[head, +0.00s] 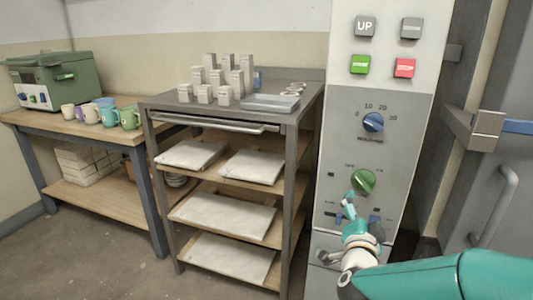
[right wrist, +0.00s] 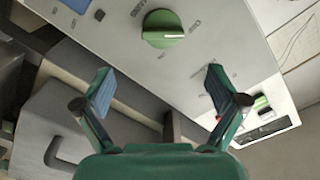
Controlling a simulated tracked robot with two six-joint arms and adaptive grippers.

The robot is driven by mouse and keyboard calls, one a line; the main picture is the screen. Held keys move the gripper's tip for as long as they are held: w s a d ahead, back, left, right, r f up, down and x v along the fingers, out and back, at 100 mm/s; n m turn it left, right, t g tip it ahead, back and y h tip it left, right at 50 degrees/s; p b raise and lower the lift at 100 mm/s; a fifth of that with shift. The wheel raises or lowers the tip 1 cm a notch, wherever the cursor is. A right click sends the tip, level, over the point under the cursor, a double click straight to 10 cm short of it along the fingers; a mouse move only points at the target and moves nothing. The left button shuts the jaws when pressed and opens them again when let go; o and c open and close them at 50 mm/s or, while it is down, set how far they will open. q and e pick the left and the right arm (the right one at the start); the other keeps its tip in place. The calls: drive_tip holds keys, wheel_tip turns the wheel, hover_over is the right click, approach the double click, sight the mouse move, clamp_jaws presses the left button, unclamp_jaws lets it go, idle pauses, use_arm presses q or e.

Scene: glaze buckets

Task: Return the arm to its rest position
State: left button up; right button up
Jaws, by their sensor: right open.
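My right gripper (head: 346,210) is in front of the lower part of the grey control panel (head: 337,122), just below the green knob (head: 363,180). In the right wrist view the gripper (right wrist: 158,92) is open, with nothing between its two fingers. The green knob (right wrist: 163,29) shows there beyond the fingertips, apart from them. My right arm (head: 430,277) comes in from the lower right. My left gripper is in neither view.
A blue knob (head: 373,122) and several buttons, one green (head: 360,64) and one red (head: 404,68), are on the panel. A metal-framed rack (head: 297,150) with white slabs stands left of it. A wooden bench (head: 70,125) holds mugs. A grey door (head: 500,120) is at right.

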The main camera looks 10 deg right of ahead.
drive_tip(key=s+a+f+n+g+y, duration=0.2)
drive_tip(key=a+f, duration=0.1)
drive_tip(key=f, duration=0.8)
drive_tip(key=s+a+f+n+g+y, duration=0.2)
drive_tip(key=a+f+y, duration=0.1)
drive_tip(key=f, duration=0.7)
drive_tip(key=s+a+f+n+g+y, duration=0.1)
drive_tip(key=a+f+n+g+y, duration=0.15)
drive_tip(key=f, duration=0.85)
drive_tip(key=s+a+f+n+g+y, duration=0.3)
drive_tip(key=s+a+f+g, duration=0.1)
drive_tip(key=s+a+f, duration=0.55)
drive_tip(key=s+a+n+g+y+p, duration=0.1)
drive_tip(key=s+a+n+g+y, duration=0.3)
drive_tip(key=s, duration=0.9)
wheel_tip(320, 180, up, 29)
drive_tip(key=h+p, duration=0.1)
drive_tip(key=p, duration=2.9)
drive_tip(key=shift+w+f, duration=0.15)
drive_tip(key=shift+w, duration=0.3)
drive_tip(key=shift+d+m, duration=0.1)
drive_tip(key=shift+m, duration=0.15)
drive_tip(key=shift+c, duration=0.2)
